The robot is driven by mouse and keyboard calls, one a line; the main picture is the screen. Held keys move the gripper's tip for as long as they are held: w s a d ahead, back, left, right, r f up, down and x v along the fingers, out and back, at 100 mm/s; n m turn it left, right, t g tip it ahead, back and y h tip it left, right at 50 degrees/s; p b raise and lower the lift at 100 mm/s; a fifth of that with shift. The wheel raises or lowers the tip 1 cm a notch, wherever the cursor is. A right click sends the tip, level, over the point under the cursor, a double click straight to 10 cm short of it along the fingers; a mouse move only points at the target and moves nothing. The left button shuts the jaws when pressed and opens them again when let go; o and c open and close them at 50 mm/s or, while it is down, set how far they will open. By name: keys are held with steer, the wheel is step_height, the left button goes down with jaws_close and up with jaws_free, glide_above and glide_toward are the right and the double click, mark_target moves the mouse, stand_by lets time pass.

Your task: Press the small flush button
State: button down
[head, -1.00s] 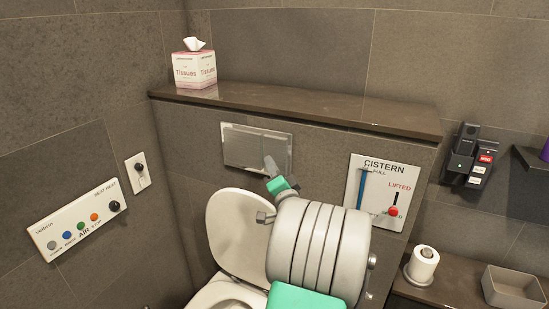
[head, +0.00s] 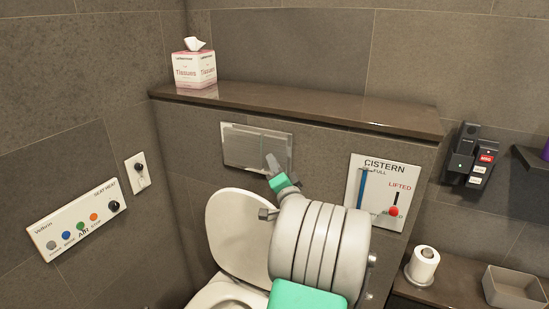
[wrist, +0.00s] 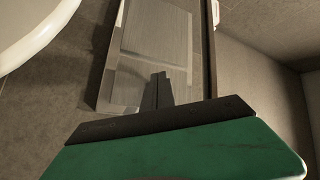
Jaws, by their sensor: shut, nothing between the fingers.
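The flush plate (head: 230,158) is a shiny metal rectangle on the wall panel behind the toilet. In the wrist view, the larger flush button (wrist: 155,35) fills the upper part of the plate. The small flush button (wrist: 128,85) is the shorter section below it, partly hidden by my fingers. In the head view, it is at the plate's right end (head: 283,146). My gripper (head: 270,157) is shut and empty, its fingertips in front of the plate's right part. It also shows in the wrist view (wrist: 158,75), near the border of the two buttons. I cannot tell whether it touches.
The raised toilet lid (head: 238,235) stands below the plate. A cistern panel (head: 376,180) with a blue gauge and red knob is to the right. A tissue box (head: 194,70) sits on the ledge (head: 300,104) above.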

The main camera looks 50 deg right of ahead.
steer(key=shift+d, duration=0.3)
steer(key=shift+a, duration=0.1)
stand_by(0.4)
steer(key=shift+s+a, duration=0.2)
steer(key=shift+a, duration=0.6)
steer(key=a, duration=0.2)
steer(key=s+a+b, duration=0.1)
steer(key=a, duration=0.2)
steer(key=shift+s, duration=0.2)
steer(key=shift+d, duration=0.1)
